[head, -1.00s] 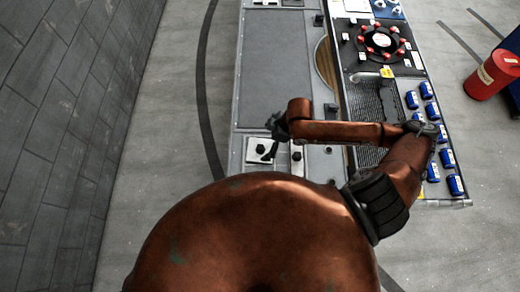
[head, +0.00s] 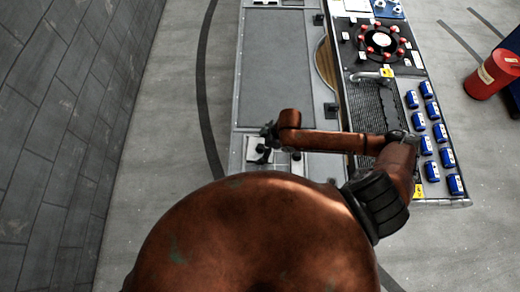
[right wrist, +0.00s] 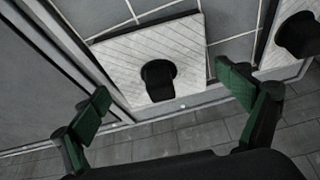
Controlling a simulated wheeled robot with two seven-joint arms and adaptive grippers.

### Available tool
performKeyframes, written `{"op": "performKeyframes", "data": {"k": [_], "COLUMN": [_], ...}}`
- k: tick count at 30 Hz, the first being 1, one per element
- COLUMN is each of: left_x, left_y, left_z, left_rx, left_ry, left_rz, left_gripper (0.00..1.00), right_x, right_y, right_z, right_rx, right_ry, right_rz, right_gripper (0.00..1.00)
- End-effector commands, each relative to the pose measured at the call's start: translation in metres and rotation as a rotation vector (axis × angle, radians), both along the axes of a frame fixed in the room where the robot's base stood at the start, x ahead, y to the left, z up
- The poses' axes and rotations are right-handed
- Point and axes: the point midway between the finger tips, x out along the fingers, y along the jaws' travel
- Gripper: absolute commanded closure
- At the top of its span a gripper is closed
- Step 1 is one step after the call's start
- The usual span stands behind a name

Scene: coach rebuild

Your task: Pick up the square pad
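A pale square pad (right wrist: 150,58) with ridged lines and a black knob (right wrist: 160,78) in its middle lies in the right wrist view. In the head view the pad (head: 253,160) is at the near left end of the long bench, partly covered by my right gripper (head: 267,134). In the right wrist view my right gripper (right wrist: 165,88) is open, its green-padded fingers wide apart on either side of the knob. Nothing is held, and the fingers look apart from the pad. My left gripper is not in view.
A second pale pad (right wrist: 285,55) with a black knob sits close to the right. The bench carries a dark ribbed tray (head: 368,102), several blue blocks (head: 447,158) and a round rack with red pieces (head: 381,40).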

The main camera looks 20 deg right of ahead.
Motion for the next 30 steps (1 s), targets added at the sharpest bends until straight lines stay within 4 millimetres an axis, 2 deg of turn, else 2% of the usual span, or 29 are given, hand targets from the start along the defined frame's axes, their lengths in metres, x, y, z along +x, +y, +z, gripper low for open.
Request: {"op": "performKeyframes", "data": {"k": [2, 15, 25, 30], "left_x": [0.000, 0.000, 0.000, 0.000], "left_y": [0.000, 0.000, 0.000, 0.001], "left_z": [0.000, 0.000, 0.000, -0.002], "left_rx": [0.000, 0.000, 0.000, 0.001], "left_ry": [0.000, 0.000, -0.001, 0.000], "left_rz": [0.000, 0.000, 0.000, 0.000], "left_gripper": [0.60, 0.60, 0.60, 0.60], "right_x": [0.000, 0.000, 0.001, 0.002], "right_y": [0.000, 0.000, 0.000, 0.000], "right_z": [0.000, 0.000, 0.004, 0.019], "right_rx": [0.000, 0.000, 0.000, 0.001], "right_ry": [0.000, -0.001, -0.002, -0.005], "right_rz": [0.000, 0.000, 0.000, 0.001], "right_gripper": [0.15, 0.45, 0.45, 0.45]}}
